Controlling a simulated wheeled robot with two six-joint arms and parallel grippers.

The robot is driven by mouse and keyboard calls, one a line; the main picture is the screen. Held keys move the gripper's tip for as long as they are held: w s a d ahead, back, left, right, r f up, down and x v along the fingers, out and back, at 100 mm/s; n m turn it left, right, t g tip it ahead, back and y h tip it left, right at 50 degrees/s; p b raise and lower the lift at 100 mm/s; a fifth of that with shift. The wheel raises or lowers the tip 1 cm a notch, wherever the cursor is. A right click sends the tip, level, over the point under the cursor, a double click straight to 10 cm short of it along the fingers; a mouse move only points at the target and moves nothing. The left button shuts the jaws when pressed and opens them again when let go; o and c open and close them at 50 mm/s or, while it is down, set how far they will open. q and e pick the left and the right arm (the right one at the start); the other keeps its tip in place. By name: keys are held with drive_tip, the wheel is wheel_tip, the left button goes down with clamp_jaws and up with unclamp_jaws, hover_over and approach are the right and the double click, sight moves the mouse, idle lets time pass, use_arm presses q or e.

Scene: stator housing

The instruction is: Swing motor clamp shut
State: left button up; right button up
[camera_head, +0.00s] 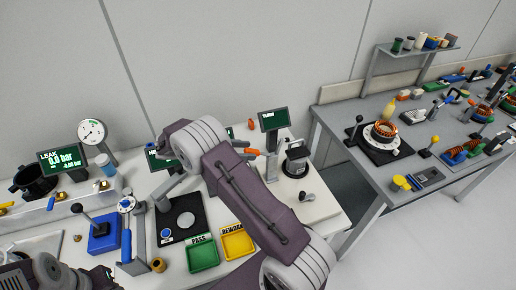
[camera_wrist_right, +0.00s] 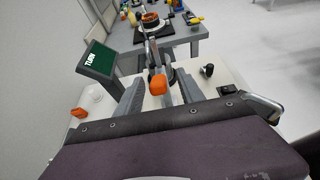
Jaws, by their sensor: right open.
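The motor clamp shows as an orange-tipped handle (camera_wrist_right: 157,85) in the right wrist view, with grey metal parts behind it. In the head view the orange tip (camera_head: 253,152) is left of a dark and white round unit (camera_head: 296,158). My right gripper (camera_wrist_right: 158,98) is open, its two grey fingers on either side of the orange tip in the wrist view; I cannot tell whether they touch it. In the head view my right arm hides much of that gripper (camera_head: 258,156). My left arm shows only at the bottom left; its jaws cannot be made out.
A small screen (camera_head: 273,119) marked TURN stands behind the clamp. A black knob (camera_head: 304,196) is on the table in front of it. Green (camera_head: 203,254) and yellow (camera_head: 238,243) trays lie nearer. A second bench with a copper-wound stator (camera_head: 385,129) is to the right, across a gap.

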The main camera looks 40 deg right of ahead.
sight(256, 151)
drive_tip(key=x, duration=0.3)
drive_tip(key=p+x, duration=0.1)
drive_tip(key=x, duration=0.1)
drive_tip(key=shift+w, duration=0.4)
drive_tip(key=shift+s+d+f, duration=0.2)
drive_tip(key=shift+d, duration=0.1)
drive_tip(key=shift+s, duration=0.1)
clamp_jaws()
idle(0.5)
